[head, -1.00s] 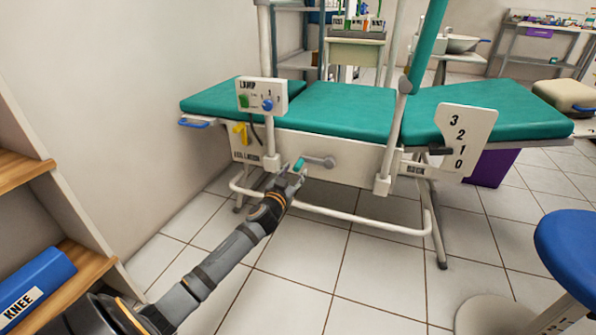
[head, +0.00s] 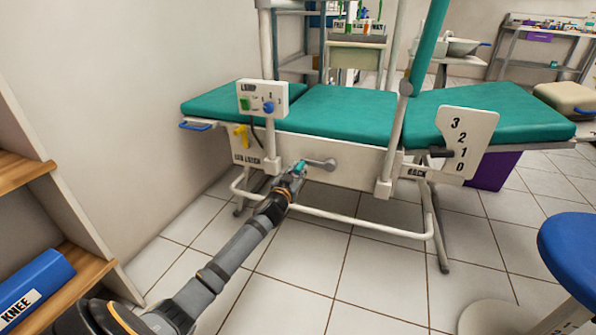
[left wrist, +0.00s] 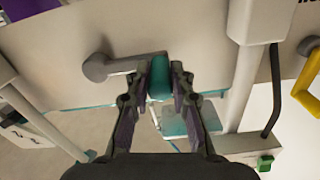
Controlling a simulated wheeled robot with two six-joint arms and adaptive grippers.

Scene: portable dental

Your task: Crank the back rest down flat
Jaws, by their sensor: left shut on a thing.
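The dental couch has a teal back rest (head: 490,112) at its right end, near a panel labelled BACK; its exact tilt is hard to judge. A white scale plate (head: 478,128) reads 3, 2, 1, 0 downward, with a black pointer (head: 440,152) about level with 1. The grey crank arm (head: 321,163) sticks out of the couch's side panel and points left to a teal grip (head: 300,167). My left gripper (head: 298,171) is shut on this teal crank grip, which also shows between the fingers in the left wrist view (left wrist: 160,79). My right gripper is not in view.
A lamp control box (head: 262,98) and a yellow lever (head: 241,135) are left of the crank. A white foot rail (head: 340,222) runs below it. A blue stool (head: 570,250) stands at right, shelves (head: 40,175) at left. The tiled floor between is clear.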

